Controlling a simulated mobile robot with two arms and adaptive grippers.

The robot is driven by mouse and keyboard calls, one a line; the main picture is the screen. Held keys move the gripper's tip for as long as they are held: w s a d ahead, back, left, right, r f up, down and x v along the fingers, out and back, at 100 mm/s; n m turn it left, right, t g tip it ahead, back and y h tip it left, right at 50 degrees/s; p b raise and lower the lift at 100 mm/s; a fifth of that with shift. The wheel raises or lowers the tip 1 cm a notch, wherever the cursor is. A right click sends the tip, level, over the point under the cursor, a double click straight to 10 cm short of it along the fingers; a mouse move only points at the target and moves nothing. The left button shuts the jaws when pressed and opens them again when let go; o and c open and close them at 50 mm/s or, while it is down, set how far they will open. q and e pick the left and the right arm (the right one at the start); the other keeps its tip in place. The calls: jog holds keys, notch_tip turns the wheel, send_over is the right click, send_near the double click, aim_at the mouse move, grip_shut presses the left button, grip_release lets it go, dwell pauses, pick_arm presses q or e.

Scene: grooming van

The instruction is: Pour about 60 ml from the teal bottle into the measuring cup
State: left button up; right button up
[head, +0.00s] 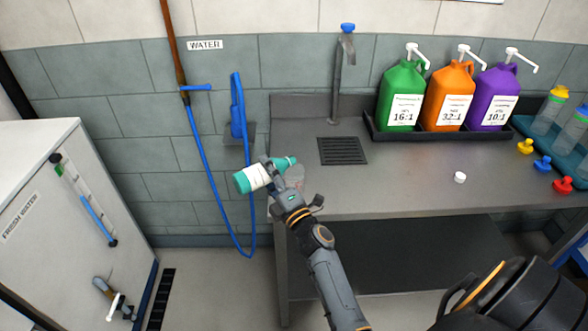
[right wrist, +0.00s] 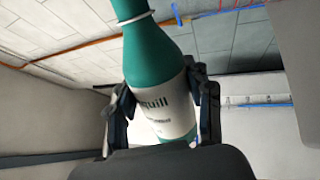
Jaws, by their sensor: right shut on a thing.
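The teal bottle (head: 245,181) with a white label is held by my right gripper (head: 270,175) at the left end of the steel counter. It is tipped over, lying almost level in the picture, with its neck to the right. In the right wrist view the bottle (right wrist: 158,100) sits between the two fingers of the gripper (right wrist: 160,125), its mouth out of frame. A clear cup (head: 296,174), seemingly the measuring cup, stands just under and right of the bottle's neck, partly hidden by the gripper. I cannot tell its liquid level or whether liquid flows. My left gripper is out of view.
A small white cap (head: 460,177) lies on the counter (head: 400,180). Green (head: 402,95), orange (head: 447,97) and purple (head: 493,97) pump jugs stand in a black tray at the back. A drain grate (head: 342,151) and tap (head: 340,75) are behind the cup. A blue hose (head: 205,170) hangs left.

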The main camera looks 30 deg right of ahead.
jog(key=shift+r, duration=0.2)
jog(key=shift+a+m+p, duration=0.15)
jog(key=shift+m+p, duration=0.2)
jog(key=shift+m, duration=0.05)
dwell(0.4)
jog(key=shift+r+m+h+p, duration=0.35)
jog(key=shift+m+h+p, duration=0.05)
jog(key=shift+m+p, duration=0.1)
dwell(1.7)
jog(key=n+b, duration=0.1)
jog(key=n, duration=0.1)
jog(key=f+n+y+b, duration=0.1)
jog(key=b, duration=0.1)
jog(key=shift+f+n, duration=0.3)
jog(key=shift+n, duration=0.1)
jog(key=shift+a+f+n+y+b, duration=0.15)
jog(key=shift+n+y+b, duration=0.3)
jog(key=shift+n, duration=0.25)
jog(key=shift+r+p, duration=0.2)
jog(key=shift+p, duration=0.1)
